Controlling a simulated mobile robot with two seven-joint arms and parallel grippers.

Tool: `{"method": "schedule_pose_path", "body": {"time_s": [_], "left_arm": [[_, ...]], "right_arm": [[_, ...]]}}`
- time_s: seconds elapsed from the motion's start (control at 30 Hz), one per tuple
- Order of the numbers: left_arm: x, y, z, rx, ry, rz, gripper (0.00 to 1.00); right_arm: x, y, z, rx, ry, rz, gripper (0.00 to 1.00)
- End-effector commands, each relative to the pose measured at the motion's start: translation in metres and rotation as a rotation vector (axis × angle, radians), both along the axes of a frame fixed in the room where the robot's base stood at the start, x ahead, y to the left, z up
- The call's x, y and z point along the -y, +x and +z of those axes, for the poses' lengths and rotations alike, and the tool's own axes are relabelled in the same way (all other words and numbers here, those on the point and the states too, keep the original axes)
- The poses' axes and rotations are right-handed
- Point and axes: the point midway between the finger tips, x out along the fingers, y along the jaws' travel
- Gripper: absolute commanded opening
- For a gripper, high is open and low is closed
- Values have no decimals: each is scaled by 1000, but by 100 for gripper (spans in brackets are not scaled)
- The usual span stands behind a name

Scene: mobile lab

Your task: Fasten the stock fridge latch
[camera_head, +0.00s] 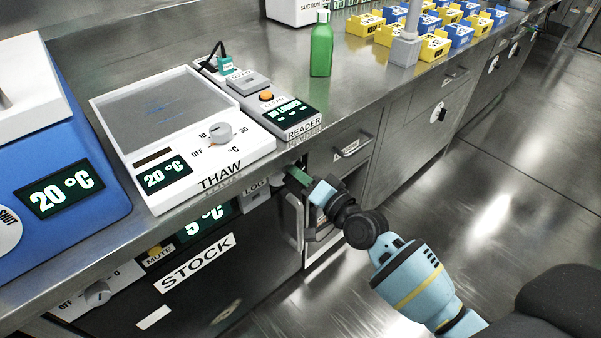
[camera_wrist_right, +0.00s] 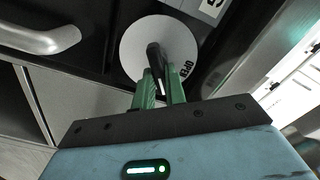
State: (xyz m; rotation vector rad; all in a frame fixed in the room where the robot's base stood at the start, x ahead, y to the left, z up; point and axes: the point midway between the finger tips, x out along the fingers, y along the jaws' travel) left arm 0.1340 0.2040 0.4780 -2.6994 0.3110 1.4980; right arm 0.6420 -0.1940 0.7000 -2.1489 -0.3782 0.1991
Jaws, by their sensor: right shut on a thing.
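The stock fridge (camera_head: 215,285) is the black-fronted unit under the counter, with a STOCK label and a 5 °C display. Its latch is a black lever (camera_wrist_right: 154,57) on a round white disc (camera_wrist_right: 134,42) with lettering that appears to read OPEN, seen in the right wrist view. My right gripper (camera_head: 296,176) is at the fridge's upper right, below the counter edge. In the right wrist view its green fingers (camera_wrist_right: 160,88) are shut on the lever, one on each side. In the head view the gripper hides most of the latch. My left gripper is not in view.
A THAW plate (camera_head: 205,150) and a READER (camera_head: 298,118) stand on the counter just above. A green bottle (camera_head: 321,50) stands further back. A metal handle (camera_wrist_right: 45,38) lies left of the latch in the wrist view. The floor (camera_head: 500,200) at right is clear.

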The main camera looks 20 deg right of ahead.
Motion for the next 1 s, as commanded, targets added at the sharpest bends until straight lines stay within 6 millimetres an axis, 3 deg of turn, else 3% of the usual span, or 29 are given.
{"method": "schedule_pose_path", "body": {"time_s": [0.5, 1.0], "left_arm": [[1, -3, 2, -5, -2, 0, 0], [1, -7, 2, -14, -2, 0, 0]], "right_arm": [[2, 1, -4, -150, 417, -3, 0], [2, 1, -5, -208, 579, -1, 0]]}}
